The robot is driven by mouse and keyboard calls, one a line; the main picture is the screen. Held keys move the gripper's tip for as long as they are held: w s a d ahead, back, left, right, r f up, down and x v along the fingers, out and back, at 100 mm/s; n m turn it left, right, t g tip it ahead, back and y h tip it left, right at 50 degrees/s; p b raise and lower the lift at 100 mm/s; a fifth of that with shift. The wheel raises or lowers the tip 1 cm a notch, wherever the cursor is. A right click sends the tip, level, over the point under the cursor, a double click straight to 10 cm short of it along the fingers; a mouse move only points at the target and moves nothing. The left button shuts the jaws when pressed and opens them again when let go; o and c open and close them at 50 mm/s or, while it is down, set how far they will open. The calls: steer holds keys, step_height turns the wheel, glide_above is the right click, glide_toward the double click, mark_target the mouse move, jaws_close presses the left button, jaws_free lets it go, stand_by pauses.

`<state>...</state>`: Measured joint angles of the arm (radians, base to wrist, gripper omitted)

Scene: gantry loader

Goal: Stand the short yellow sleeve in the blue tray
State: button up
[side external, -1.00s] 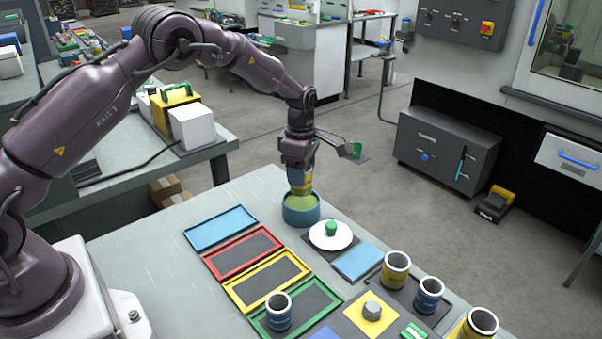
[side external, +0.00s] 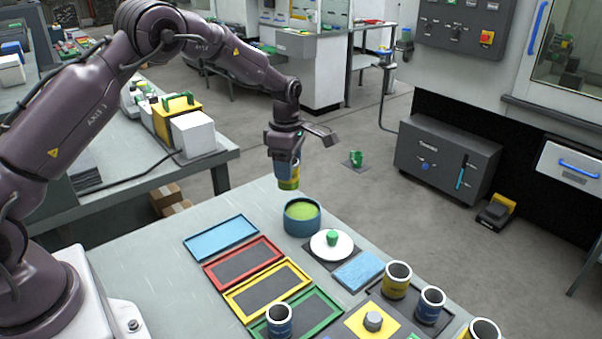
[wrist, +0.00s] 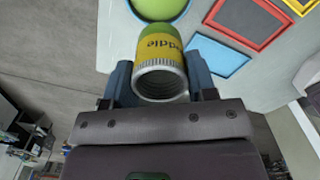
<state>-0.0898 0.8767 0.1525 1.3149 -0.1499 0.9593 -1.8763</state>
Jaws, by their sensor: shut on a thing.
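My gripper (side external: 287,166) is shut on a yellow sleeve (side external: 289,184) and holds it in the air above the bench. In the wrist view the sleeve (wrist: 160,50) sits between the blue fingers; its near end is an open ribbed ring, its middle is yellow with dark lettering, and its far end is green. The blue tray (side external: 190,243) is a flat, empty rectangle on the bench, to the left of and below the gripper. A round blue pot (side external: 302,222) with green contents stands below and slightly right of the sleeve.
Red (side external: 208,273), yellow (side external: 228,297) and green (side external: 335,316) trays line up nearer the camera; a sleeve (side external: 279,320) stands in the green one. A white plate (side external: 318,247) with a green piece and several other sleeves stand to the right. The bench left of the trays is clear.

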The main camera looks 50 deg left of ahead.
steer(key=s+a+f, duration=0.2)
steer(key=s+a, duration=0.1)
steer(key=s, duration=0.3)
steer(key=s+a+f, duration=0.2)
steer(key=s, duration=0.4)
steer(key=shift+m, duration=0.4)
steer(key=shift+a+f, duration=0.15)
steer(key=shift+f, duration=2.8)
steer(key=shift+f, duration=0.2)
steer(key=o, duration=1.5)
steer(key=shift+r, duration=4.5)
